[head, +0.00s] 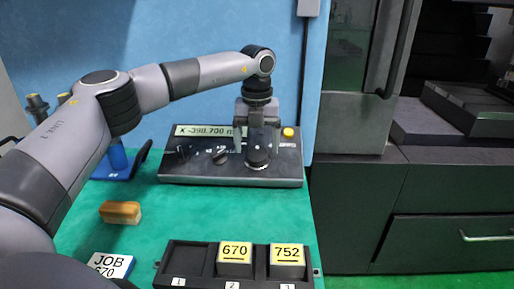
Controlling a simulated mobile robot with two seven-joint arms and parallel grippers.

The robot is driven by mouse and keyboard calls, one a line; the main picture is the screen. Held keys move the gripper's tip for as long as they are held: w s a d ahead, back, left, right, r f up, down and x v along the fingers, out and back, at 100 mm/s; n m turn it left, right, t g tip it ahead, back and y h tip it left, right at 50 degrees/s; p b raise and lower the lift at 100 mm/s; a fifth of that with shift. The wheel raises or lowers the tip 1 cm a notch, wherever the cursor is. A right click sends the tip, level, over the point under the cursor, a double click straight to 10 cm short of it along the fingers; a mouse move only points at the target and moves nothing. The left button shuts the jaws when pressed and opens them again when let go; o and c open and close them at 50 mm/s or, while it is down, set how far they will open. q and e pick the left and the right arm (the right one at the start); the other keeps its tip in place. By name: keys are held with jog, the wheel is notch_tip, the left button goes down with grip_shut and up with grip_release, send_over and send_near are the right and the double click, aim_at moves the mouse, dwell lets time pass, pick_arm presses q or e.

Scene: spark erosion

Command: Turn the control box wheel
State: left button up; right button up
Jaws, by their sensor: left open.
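The control box (180,174) is a dark, low console on the green table, with a lit display (196,131) reading about X -398.700. Its round black wheel (257,157) sits on the right part of the panel. A smaller black selector knob (219,155) is to the left of it. A yellow button (288,133) is at the upper right. My left gripper (256,143) points down over the wheel with its fingers apart. I cannot tell whether the fingers touch the wheel. My right gripper is not in view.
A black tray (198,262) in front holds blocks labelled 670 (235,258) and 752 (287,260); its first slot is empty. A JOB 670 card (110,264) and a tan block (120,212) lie at left. A dark cabinet (420,190) stands right.

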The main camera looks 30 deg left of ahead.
pick_arm(q)
jog(key=shift+f, duration=0.7)
jog(key=c, duration=1.1)
jog(key=shift+o, duration=0.2)
